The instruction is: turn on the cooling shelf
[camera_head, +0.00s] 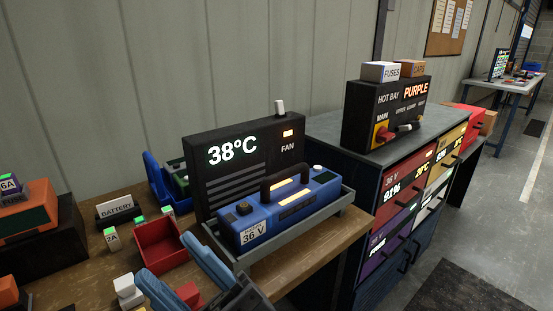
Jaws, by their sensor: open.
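The cooling shelf (222,180) is a dark upright panel on the wooden bench, with a green-white "38°C" readout, slotted vents and the word "FAN". A small orange light (288,133) glows above "FAN". A pale upright knob or lever (280,106) stands on the panel's top edge, toward its right end. A blue 36 V battery (268,229) with a dark handle lies in the grey tray (345,205) in front of the panel. My gripper (167,258) is at the bottom, in front of the tray's left end. Its two blue fingers are apart, with nothing visible held between them.
A red bin (160,245), a "BATTERY" sign (118,209) and small labelled blocks stand left. An orange device (28,220) is at far left. Right, a dark cabinet (345,131) carries a "HOT BAY" box (384,115) with a red switch. Open floor lies at far right.

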